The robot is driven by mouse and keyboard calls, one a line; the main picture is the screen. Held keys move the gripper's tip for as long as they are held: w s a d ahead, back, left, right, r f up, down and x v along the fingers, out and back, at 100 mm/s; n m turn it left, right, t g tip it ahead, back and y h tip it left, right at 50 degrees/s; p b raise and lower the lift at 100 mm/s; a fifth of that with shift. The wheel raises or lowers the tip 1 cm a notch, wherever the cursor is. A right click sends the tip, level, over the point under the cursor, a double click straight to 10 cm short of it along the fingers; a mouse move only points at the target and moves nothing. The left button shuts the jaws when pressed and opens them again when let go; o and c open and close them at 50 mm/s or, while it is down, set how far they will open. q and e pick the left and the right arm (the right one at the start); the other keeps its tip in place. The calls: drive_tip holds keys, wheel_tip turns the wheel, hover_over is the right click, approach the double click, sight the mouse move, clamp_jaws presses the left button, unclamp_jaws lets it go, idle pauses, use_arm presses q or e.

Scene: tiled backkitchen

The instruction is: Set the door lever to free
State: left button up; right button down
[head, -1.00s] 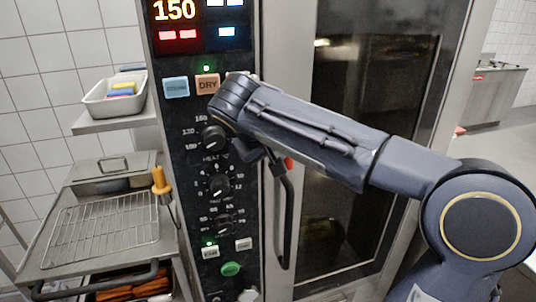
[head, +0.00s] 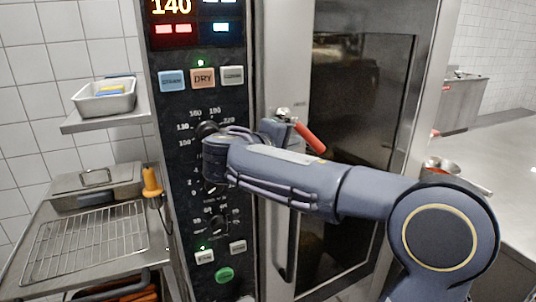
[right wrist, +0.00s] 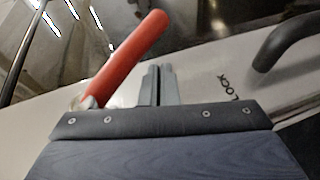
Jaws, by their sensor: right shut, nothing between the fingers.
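The door lever (head: 310,138) has a red grip and a metal pivot on the oven door's left edge. In the head view it slants down to the right from its pivot. In the right wrist view the red lever (right wrist: 130,55) crosses left of the fingers. My right gripper (head: 275,128) is beside the lever's pivot, partly hidden by my wrist. In the right wrist view its fingers (right wrist: 158,85) are together and empty, with a visible gap to the red grip. A "LOCK" marking (right wrist: 230,88) shows on the metal to their right. My left gripper is out of view.
The dark door handle (head: 283,255) hangs below my right arm; it also shows in the right wrist view (right wrist: 285,42). The control panel (head: 180,125) with knobs is left of the door. A rack (head: 85,240) and a shelf tray (head: 104,98) stand farther left.

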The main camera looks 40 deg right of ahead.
drive_tip(key=d+h+b, duration=0.1)
drive_tip(key=d+n+h, duration=0.1)
drive_tip(key=shift+r+h+b, duration=0.35)
drive_tip(key=shift+h+b, duration=0.05)
drive_tip(key=shift+a, duration=0.1)
idle(1.0)
